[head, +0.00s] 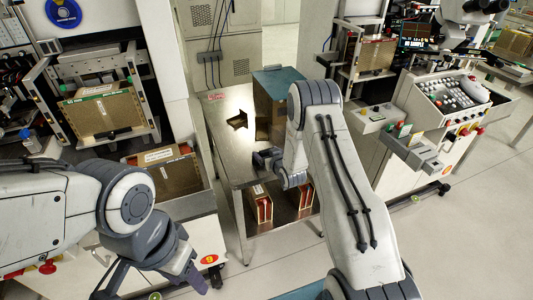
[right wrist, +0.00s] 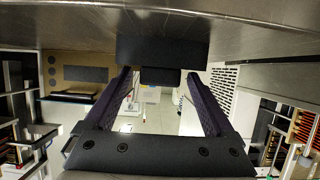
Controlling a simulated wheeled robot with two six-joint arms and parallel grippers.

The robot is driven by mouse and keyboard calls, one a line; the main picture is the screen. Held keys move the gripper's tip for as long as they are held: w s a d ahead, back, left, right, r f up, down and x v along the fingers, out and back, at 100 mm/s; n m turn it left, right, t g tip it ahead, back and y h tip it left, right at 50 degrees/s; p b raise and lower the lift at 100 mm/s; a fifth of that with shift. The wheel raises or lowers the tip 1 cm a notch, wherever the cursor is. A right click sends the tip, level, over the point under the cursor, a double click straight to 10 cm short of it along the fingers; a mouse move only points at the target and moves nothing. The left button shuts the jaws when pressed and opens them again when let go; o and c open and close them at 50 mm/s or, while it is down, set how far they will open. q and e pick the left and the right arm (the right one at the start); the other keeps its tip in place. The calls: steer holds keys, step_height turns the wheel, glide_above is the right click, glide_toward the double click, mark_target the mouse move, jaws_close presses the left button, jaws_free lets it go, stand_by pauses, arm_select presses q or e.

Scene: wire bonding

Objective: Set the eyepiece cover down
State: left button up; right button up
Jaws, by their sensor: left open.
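My right gripper (head: 266,161) is low at the steel table in the head view. In the right wrist view its two dark fingers (right wrist: 160,73) stand well apart. A black block with a smaller black piece below it, probably the eyepiece cover (right wrist: 162,48), lies at the fingertips. Gaps show between the smaller piece and both fingers. The block overlaps the fingertips, so I cannot tell whether they touch it. In the head view the cover cannot be made out clearly at the gripper. My left gripper (head: 150,283) is open and empty at the bottom left.
A microscope (head: 472,10) is at the top right, above a control console (head: 455,98). A brown case (head: 172,172) sits at left.

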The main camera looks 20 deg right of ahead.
steer(key=shift+r, duration=0.25)
steer(key=v, duration=1.2)
steer(key=s+a+r+n+g+y, duration=0.1)
steer(key=s+a+r+n+g, duration=0.2)
steer(key=a, duration=0.5)
steer(key=s+a+r+n+g+y, duration=0.1)
steer(key=s+a+r+g, duration=0.2)
steer(key=s+a+r, duration=0.35)
steer(key=s+a+r+n+g, duration=0.1)
steer(key=s+a+r+g, duration=0.1)
steer(key=s, duration=1)
steer(key=s+a+r+n+g+h, duration=0.1)
steer(key=s+a+r+n+g, duration=0.1)
steer(key=s, duration=1.1)
steer(key=a+r+g, duration=0.1)
steer(key=a+g, duration=0.1)
steer(key=g, duration=0.1)
steer(key=shift+r, duration=0.2)
